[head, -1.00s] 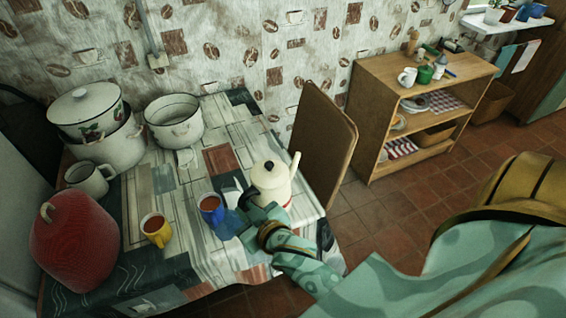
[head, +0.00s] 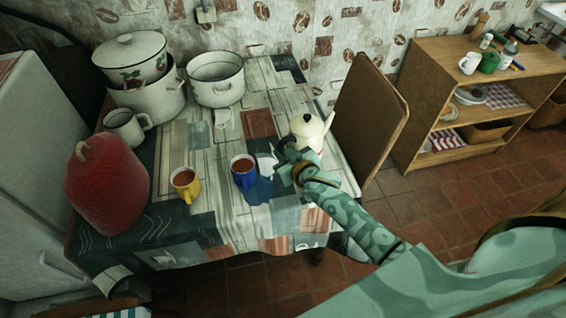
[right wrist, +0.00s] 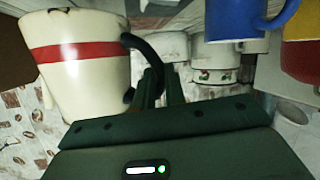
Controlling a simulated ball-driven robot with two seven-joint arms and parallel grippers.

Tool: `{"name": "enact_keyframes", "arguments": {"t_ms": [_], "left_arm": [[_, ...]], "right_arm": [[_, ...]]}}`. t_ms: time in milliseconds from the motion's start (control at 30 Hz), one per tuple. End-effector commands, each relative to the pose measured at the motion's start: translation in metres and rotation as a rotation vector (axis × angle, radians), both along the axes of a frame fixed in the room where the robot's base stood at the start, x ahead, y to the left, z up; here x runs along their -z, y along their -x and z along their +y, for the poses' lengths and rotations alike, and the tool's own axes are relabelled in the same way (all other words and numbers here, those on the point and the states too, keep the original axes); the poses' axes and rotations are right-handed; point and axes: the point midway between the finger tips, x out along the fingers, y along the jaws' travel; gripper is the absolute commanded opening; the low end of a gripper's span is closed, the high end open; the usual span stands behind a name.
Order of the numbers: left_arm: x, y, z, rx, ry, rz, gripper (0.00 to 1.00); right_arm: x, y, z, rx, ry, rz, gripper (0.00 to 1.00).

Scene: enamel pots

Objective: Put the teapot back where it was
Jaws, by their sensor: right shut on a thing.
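The cream teapot (head: 312,128) with a black lid knob is upright near the table's right edge. I cannot tell whether its base touches the tabletop. My right gripper (head: 285,158) is at its near left side. In the right wrist view, which is upside down, the teapot (right wrist: 85,70) shows a red band, and its black handle (right wrist: 150,45) runs to between the fingers (right wrist: 162,90), which are shut on it. My right gripper and arm hide part of the teapot in the head view. My left gripper is out of view.
A blue mug (head: 243,177) and a yellow mug (head: 184,186) stand left of the gripper. A wooden chair back (head: 368,120) rises right of the table (head: 215,220). Shelves (head: 440,90) stand beyond.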

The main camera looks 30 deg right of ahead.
Motion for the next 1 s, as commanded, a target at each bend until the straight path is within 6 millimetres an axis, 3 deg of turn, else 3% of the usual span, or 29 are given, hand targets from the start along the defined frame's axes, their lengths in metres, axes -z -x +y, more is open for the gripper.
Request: {"name": "enact_keyframes", "arguments": {"t_ms": [133, 300, 700, 733, 800, 1000], "left_arm": [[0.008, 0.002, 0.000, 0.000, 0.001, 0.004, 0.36], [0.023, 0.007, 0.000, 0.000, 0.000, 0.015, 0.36], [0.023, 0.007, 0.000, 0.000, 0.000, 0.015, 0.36], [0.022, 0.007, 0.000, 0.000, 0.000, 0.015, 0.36], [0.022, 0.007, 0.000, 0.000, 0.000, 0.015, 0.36], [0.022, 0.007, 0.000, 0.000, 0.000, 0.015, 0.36]], "right_arm": [[0.010, -0.009, -0.005, -0.001, 0.004, -0.004, 0.00], [0.039, -0.008, -0.005, -0.002, 0.004, -0.001, 0.00], [0.041, -0.008, -0.004, -0.001, 0.003, -0.004, 0.00], [0.042, -0.007, -0.004, 0.000, 0.001, 0.000, 0.20], [0.041, -0.007, -0.004, 0.000, 0.001, 0.000, 0.34], [0.041, -0.007, -0.004, 0.000, 0.001, 0.000, 0.34]]}}
